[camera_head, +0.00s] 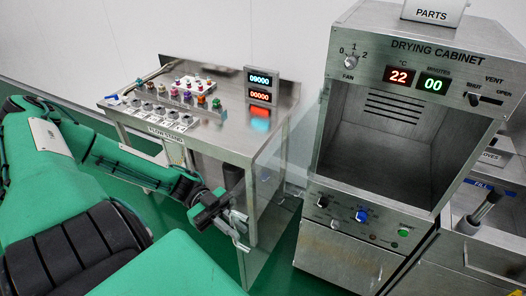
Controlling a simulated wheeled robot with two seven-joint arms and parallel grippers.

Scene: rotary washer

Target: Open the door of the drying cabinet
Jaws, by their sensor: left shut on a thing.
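The drying cabinet (424,53) stands at the right, with its dark metal chamber (400,150) exposed at the front. Its clear door (272,205) appears as a see-through panel hinged on the cabinet's left side, swung outward to the left and toward me. My left gripper (236,228) is at the door's free edge, shut on the metal door handle (239,217). The fingers partly hide the handle. My right gripper is out of view.
A steel flow stand (195,125) with several small colored knobs and a red-and-blue display (260,86) stands behind the door and my left arm. A parts box (432,12) sits on the cabinet. Green floor shows between stand and cabinet.

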